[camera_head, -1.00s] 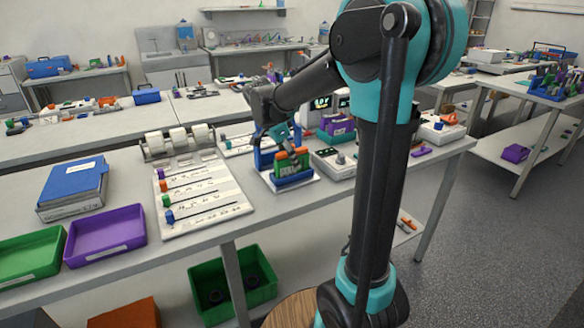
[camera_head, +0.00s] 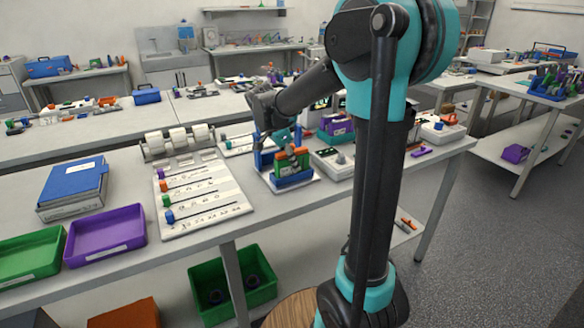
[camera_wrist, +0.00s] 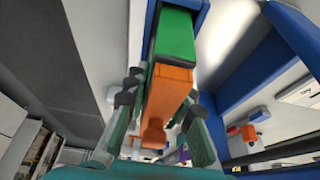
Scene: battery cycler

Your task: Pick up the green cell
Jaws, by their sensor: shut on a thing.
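The green cell (camera_wrist: 174,38) is a green block with an orange end piece (camera_wrist: 166,92) in the wrist view. My gripper (camera_wrist: 162,98) has its fingers on both sides of the orange end and is shut on the cell. In the head view my gripper (camera_head: 291,150) is over the blue holder (camera_head: 292,181) on the bench. The green cell (camera_head: 287,169) shows upright at that holder, with orange at the top. Whether the cell's lower end is still seated in the holder cannot be told. My fingers partly hide the cell's top.
A grey device with a dial (camera_head: 334,163) stands close to the right of the holder. A white board with coloured pegs (camera_head: 205,202) lies to the left. Purple (camera_head: 104,236) and green (camera_head: 28,262) trays are at the bench's left front.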

